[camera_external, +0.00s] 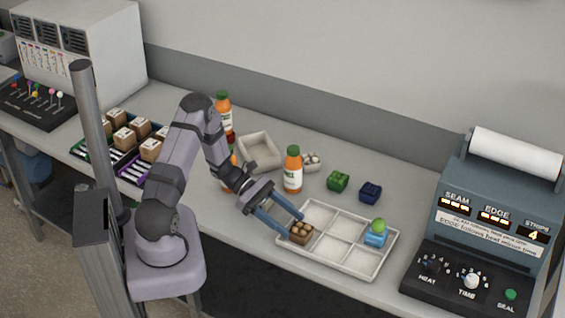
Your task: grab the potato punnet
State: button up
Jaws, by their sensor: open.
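The potato punnet (301,233), a small brown container with several round tan potatoes, sits in the near-left compartment of the white divided tray (345,272). My gripper (287,222) has its blue fingers spread and reaches down beside the punnet. The fingertips are close to the punnet's upper and left sides. I cannot tell whether they touch it.
A blue punnet with a green item (376,234) sits at the tray's right. An orange bottle (293,170), a green punnet (338,181), a dark blue punnet (370,191) and an empty beige tray (260,168) stand behind. A sealing machine (490,225) is at right.

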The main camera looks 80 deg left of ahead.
aim_at(301, 230)
jog(key=shift+w+d+p, duration=0.35)
jog(key=shift+d+p, duration=0.05)
jog(key=shift+p, duration=0.1)
jog(key=p+x, duration=0.2)
jog(key=x, duration=0.1)
jog(key=shift+w, duration=0.1)
jog(key=shift+w+d+f, duration=0.3)
jog(key=shift+f, duration=0.1)
jog(key=shift+c, duration=0.6)
jog(key=c, duration=0.8)
